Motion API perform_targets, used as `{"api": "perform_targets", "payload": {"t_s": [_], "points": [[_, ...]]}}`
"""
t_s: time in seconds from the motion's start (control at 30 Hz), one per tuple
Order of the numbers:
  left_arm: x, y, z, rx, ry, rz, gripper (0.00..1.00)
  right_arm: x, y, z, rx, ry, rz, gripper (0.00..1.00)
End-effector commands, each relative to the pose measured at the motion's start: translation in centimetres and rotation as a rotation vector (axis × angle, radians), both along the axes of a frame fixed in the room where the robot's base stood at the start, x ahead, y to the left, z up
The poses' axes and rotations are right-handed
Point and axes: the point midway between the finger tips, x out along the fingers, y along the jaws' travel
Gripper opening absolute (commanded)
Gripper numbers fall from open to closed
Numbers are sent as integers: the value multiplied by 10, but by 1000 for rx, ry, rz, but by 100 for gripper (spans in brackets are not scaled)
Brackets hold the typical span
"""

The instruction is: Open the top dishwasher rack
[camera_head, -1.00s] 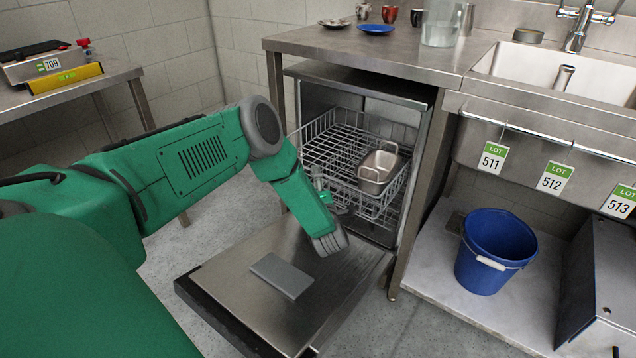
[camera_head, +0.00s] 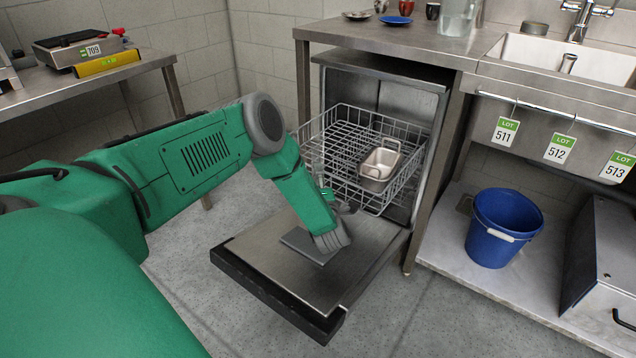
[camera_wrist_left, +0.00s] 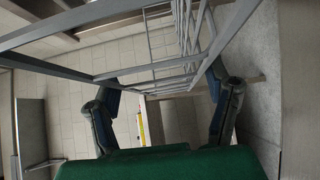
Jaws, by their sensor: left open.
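The top dishwasher rack (camera_head: 345,123) is a wire basket that sticks partly out of the dishwasher over its lowered door (camera_head: 250,254). A small steel pan (camera_head: 380,164) sits in it. My left gripper (camera_head: 334,191) is at the rack's front, above the door, and is partly hidden by my own wrist. The left wrist view shows the rack's wires (camera_wrist_left: 160,72) running between its two spread fingers (camera_wrist_left: 170,88); I cannot tell whether the fingers touch the wires. My right gripper is not in view.
A grey block (camera_head: 307,247) lies on the lowered door. The counter (camera_head: 390,38) with dishes and a sink stands above. A blue bucket (camera_head: 502,228) is on the shelf to the right. A side table (camera_head: 45,98) stands at the left. Floor in front is clear.

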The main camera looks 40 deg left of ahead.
Motion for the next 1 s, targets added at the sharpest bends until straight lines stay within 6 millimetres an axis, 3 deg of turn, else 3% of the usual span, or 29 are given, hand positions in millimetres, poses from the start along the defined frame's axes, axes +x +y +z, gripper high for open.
{"api": "perform_targets", "payload": {"t_s": [0.03,0.07,0.47,1.0], "points": [[1,1,2,3,-6,2,79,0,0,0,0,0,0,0],[1,1,2,3,-6,2,86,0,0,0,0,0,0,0],[-5,-7,0,0,0,-1,86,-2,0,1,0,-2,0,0],[-67,-84,-1,-1,-1,0,86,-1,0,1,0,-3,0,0]]}}
